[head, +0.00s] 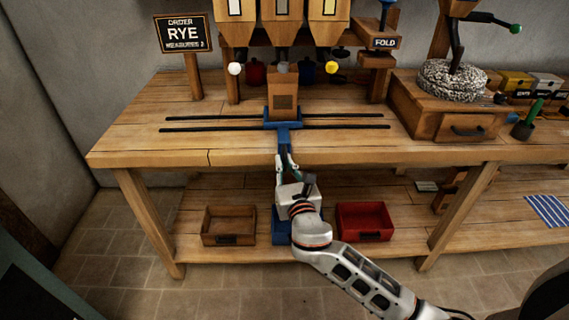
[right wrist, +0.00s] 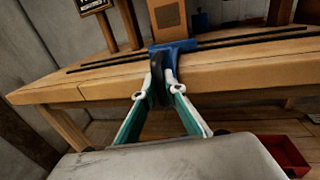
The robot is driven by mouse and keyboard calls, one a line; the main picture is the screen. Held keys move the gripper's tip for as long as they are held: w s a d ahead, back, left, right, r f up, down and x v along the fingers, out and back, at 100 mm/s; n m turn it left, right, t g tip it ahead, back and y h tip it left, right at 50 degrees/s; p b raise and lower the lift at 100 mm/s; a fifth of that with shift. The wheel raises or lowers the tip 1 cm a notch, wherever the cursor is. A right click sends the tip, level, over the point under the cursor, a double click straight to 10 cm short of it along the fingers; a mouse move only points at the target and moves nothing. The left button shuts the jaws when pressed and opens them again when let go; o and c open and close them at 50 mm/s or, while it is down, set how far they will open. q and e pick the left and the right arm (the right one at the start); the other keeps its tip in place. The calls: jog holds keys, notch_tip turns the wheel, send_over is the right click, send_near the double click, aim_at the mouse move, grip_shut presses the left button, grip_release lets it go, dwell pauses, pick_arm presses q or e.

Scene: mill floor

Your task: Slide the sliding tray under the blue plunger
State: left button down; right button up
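The sliding tray (head: 270,125) is blue and sits on two dark rails on the bench, with a brown bag (head: 283,98) upright on it. It also shows in the right wrist view (right wrist: 184,46). A blue handle stretches from its front over the bench edge. My right gripper (head: 284,160) is at this handle; in the right wrist view its fingertips (right wrist: 164,88) close around the handle's dark end. The blue plunger (head: 387,3) is at the top, above the FOLD sign, right of the tray; its upper part is cut off. My left gripper is not in view.
Three hoppers (head: 282,10) hang behind the tray, with white and yellow knobs below. The rails (head: 350,127) run clear on both sides of the tray. A wooden mill (head: 447,105) stands right. Wooden (head: 229,225) and red (head: 364,221) bins sit on the lower shelf.

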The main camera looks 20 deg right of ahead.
grip_shut()
jog(key=s+d, duration=0.2)
jog(key=d, duration=0.7)
jog(key=s+d+p, duration=0.1)
jog(key=s+d, duration=0.2)
jog(key=d, duration=0.6)
jog(key=s+d+p, duration=0.1)
jog(key=s+d, duration=0.1)
jog(key=d, duration=0.7)
jog(key=shift+s+d, duration=0.1)
jog(key=shift+s, duration=0.3)
jog(key=shift+o, duration=2.3)
grip_release()
jog(key=shift+d, duration=0.1)
jog(key=shift+s+d, duration=0.1)
